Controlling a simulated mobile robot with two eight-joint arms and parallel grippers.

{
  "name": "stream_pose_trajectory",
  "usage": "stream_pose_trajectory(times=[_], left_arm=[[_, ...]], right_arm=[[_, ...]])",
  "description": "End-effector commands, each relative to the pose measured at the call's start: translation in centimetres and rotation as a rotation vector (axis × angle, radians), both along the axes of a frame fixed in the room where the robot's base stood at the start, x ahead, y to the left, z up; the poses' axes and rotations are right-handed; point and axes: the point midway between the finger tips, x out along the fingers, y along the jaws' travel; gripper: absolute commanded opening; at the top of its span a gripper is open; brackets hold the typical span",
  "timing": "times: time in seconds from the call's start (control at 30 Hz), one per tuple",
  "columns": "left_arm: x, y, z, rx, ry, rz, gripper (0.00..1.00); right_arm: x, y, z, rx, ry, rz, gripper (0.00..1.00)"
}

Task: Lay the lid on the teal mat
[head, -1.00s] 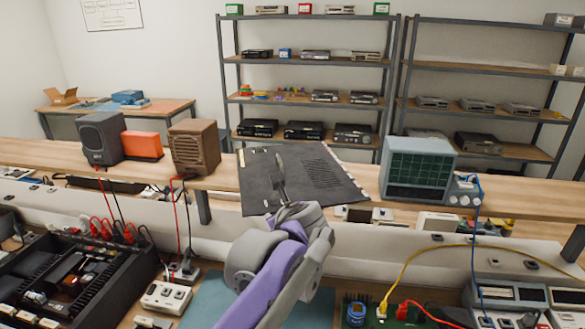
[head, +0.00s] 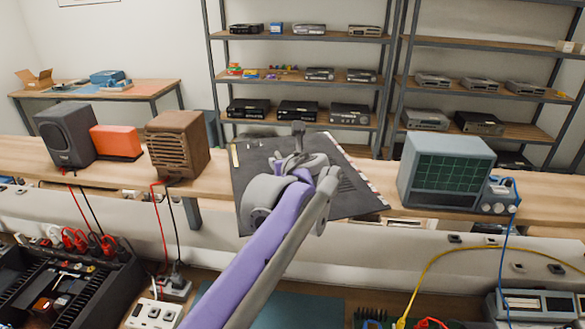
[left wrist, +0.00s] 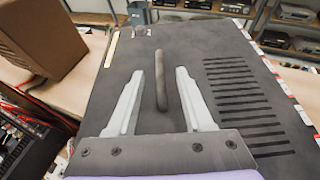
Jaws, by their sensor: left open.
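The lid is a dark grey flat panel (head: 345,203) with rows of slots. It lies on the wooden shelf behind the bench, its near part overhanging the shelf's front edge. In the left wrist view the lid (left wrist: 215,45) shows a raised bar handle (left wrist: 161,82) near its middle. My left gripper (head: 299,150) is over the lid; in the left wrist view its open fingers (left wrist: 160,76) stand on either side of the handle, with gaps. The teal mat (head: 295,312) lies low on the bench, partly hidden by my left arm. My right gripper is out of view.
A brown speaker (head: 178,143) stands left of the lid and a green-screened oscilloscope (head: 447,170) right of it. An open black chassis (head: 60,285) sits left of the mat. A power strip (head: 153,314) and yellow and blue cables flank the mat.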

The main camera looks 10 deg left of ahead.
Motion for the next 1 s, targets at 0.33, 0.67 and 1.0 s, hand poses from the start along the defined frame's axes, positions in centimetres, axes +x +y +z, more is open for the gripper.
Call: stream_pose_trajectory(times=[0.33, 0.67, 1.0], left_arm=[[3.3, 1.4, -1.7, 0.0, 0.001, 0.001, 0.51], [6.9, 3.0, -3.6, -0.001, 0.001, 0.001, 0.51], [7.2, 3.1, -3.6, -0.001, 0.0, 0.0, 0.4]], right_arm=[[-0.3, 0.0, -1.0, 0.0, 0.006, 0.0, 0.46], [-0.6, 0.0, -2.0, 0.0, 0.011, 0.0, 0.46], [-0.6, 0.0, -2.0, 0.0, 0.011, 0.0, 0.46]])
